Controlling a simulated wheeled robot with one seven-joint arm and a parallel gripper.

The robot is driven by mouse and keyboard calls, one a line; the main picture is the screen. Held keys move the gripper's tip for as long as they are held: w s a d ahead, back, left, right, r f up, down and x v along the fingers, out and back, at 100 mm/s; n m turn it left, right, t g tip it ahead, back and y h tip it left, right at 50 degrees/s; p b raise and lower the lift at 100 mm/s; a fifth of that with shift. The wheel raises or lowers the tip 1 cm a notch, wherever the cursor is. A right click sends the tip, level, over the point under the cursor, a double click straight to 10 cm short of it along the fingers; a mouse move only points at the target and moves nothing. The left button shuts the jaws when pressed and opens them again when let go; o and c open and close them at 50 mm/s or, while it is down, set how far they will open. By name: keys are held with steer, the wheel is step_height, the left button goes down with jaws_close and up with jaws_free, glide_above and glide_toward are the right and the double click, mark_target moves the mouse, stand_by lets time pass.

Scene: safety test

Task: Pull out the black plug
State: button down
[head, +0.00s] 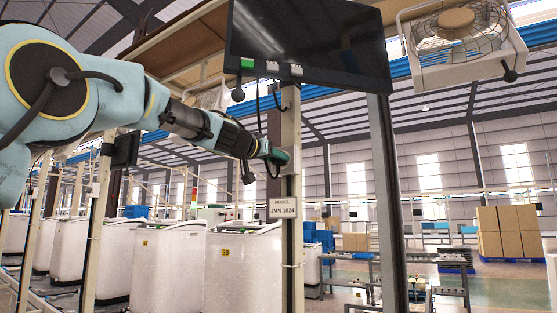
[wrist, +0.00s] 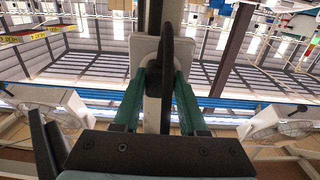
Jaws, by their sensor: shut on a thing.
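My gripper (head: 283,157) reaches a pale upright post (head: 291,120) below the dark screen in the head view. In the wrist view its two teal fingers (wrist: 160,78) are closed in on the black plug (wrist: 157,88), one on each side. A black cable (wrist: 180,48) bends up from the plug. A light square socket plate (wrist: 145,50) is on the post just beyond the fingertips. The plug appears to be at the plate, but the fingers hide whether it is seated. In the head view the plug is hidden by the gripper.
White bins (head: 245,265) stand behind. A caged fan (head: 458,38) hangs at upper right.

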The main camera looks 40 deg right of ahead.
stand_by(0.4)
steer(key=shift+b+v, duration=2.15)
steer(key=shift+v, duration=0.85)
